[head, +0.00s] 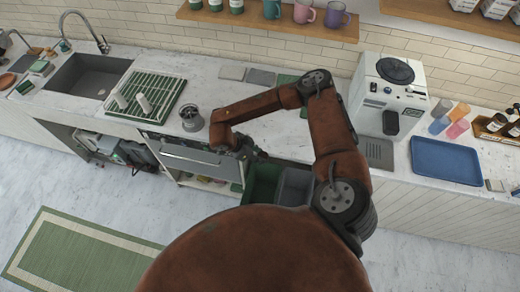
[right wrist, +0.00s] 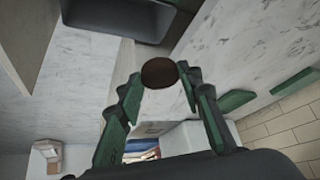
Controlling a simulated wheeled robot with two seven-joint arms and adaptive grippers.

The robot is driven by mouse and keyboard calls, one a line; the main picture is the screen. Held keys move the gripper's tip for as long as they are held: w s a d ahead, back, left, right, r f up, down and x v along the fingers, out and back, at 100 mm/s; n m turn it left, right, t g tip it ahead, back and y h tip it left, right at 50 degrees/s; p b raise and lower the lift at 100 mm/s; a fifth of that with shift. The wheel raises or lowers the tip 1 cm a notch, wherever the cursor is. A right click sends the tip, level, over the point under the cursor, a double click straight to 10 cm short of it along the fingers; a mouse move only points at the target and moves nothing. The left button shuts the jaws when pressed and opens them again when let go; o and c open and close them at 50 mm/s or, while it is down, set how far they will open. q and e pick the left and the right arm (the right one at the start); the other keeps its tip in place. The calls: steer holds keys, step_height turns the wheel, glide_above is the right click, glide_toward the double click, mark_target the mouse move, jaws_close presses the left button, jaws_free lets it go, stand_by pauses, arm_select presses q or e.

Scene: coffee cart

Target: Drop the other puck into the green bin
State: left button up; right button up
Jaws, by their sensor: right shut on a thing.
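A dark brown round puck (right wrist: 158,72) sits between the fingertips of my right gripper (right wrist: 159,82) in the right wrist view. The fingers are shut on it. In the head view my right gripper (head: 246,151) is at the counter's front edge, just above and left of the green bin (head: 263,183); the puck is too small to make out there. The green bin stands beside a grey bin (head: 296,186) in an opening below the counter. My arm hides part of the bins. My left gripper is not in view.
A metal cup (head: 191,120) stands on the counter left of the gripper. A drawer front (head: 200,161) juts out left of the bins. The coffee machine (head: 390,88) and a blue tray (head: 445,160) are to the right. A dark container (right wrist: 120,18) shows in the wrist view.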

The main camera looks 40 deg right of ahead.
steer(key=shift+d+r, duration=0.1)
steer(key=shift+f+b, duration=0.65)
steer(key=shift+f, duration=0.25)
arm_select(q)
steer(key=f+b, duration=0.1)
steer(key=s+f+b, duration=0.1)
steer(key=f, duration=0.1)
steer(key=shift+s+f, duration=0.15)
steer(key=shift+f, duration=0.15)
arm_select(e)
step_height(320, 180, down, 4)
steer(key=shift+f, duration=0.1)
steer(key=shift+s, duration=0.1)
steer(key=o, duration=1)
steer(key=shift+o, duration=0.2)
steer(key=v, duration=1.2)
